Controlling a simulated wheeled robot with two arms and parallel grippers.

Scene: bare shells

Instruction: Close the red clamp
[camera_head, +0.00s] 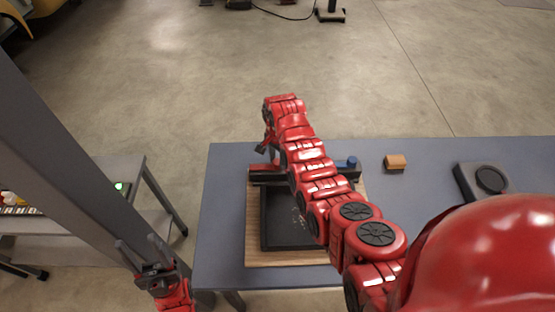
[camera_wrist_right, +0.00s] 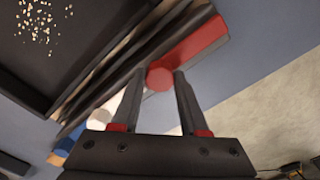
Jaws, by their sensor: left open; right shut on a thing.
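The red clamp shows in the right wrist view as a red bar (camera_wrist_right: 200,42) with a rounded red end (camera_wrist_right: 160,78), alongside dark rails at the edge of a black tray (camera_wrist_right: 65,50). My right gripper (camera_wrist_right: 155,80) is shut on the rounded red end, between its two fingertips. My left gripper (camera_head: 144,252) is open and empty, left of the table and away from the clamp.
The tray lies on a wooden board (camera_head: 290,260) on the blue-grey table (camera_head: 225,215). A blue piece (camera_head: 352,162) is at the rail's right end. An orange-brown block (camera_head: 395,162) and a black device (camera_head: 483,180) stand farther right. A side shelf (camera_head: 125,175) is at left.

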